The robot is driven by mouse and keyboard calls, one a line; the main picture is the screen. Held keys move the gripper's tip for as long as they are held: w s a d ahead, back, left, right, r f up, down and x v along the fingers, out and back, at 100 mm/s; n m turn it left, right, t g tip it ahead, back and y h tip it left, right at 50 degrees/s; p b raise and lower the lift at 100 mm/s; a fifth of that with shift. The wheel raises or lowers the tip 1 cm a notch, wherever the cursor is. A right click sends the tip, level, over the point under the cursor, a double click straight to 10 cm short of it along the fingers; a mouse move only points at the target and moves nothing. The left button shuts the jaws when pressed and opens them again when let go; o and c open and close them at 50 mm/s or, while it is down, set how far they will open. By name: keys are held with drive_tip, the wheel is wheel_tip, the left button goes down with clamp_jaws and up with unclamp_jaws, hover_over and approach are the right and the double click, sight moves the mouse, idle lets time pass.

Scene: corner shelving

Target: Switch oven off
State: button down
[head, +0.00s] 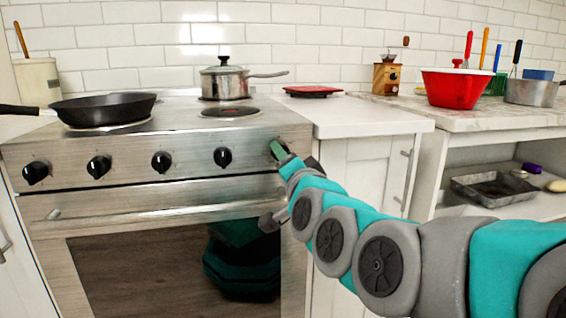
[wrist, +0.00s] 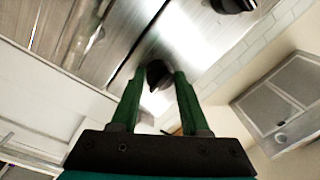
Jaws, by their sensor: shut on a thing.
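The stainless oven (head: 130,200) stands at the left with a row of black knobs on its front panel. My gripper (head: 279,149) reaches the right end of that panel. In the wrist view its two green fingers are shut on the rightmost black knob (wrist: 158,74), one finger on each side. The gripper hides this knob in the head view. The nearest other knob (head: 222,157) is to its left and untouched. The knob's exact setting cannot be read.
A black frying pan (head: 104,108) and a steel pot (head: 224,80) sit on the cooktop. The oven handle (head: 150,215) runs below the knobs. A white counter (head: 350,119) with a red item (head: 313,91) adjoins on the right.

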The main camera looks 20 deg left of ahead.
drive_tip(key=n+b, duration=0.1)
drive_tip(key=n, duration=0.4)
drive_tip(key=shift+f+b, duration=0.15)
drive_tip(key=shift+b, duration=0.25)
drive_tip(key=n+b, duration=0.1)
drive_tip(key=n, duration=0.3)
drive_tip(key=shift+w+d+n+g, duration=0.1)
drive_tip(key=shift+n+g, duration=0.2)
drive_tip(key=n+p, duration=0.1)
drive_tip(key=n, duration=0.3)
drive_tip(key=shift+n, duration=0.3)
drive_tip(key=shift+d+n+g+p, duration=0.1)
drive_tip(key=shift+n+g+p, duration=0.4)
drive_tip(key=shift+n, duration=1.5)
drive_tip(key=shift+c, duration=2)
unclamp_jaws()
drive_tip(key=shift+r, duration=0.2)
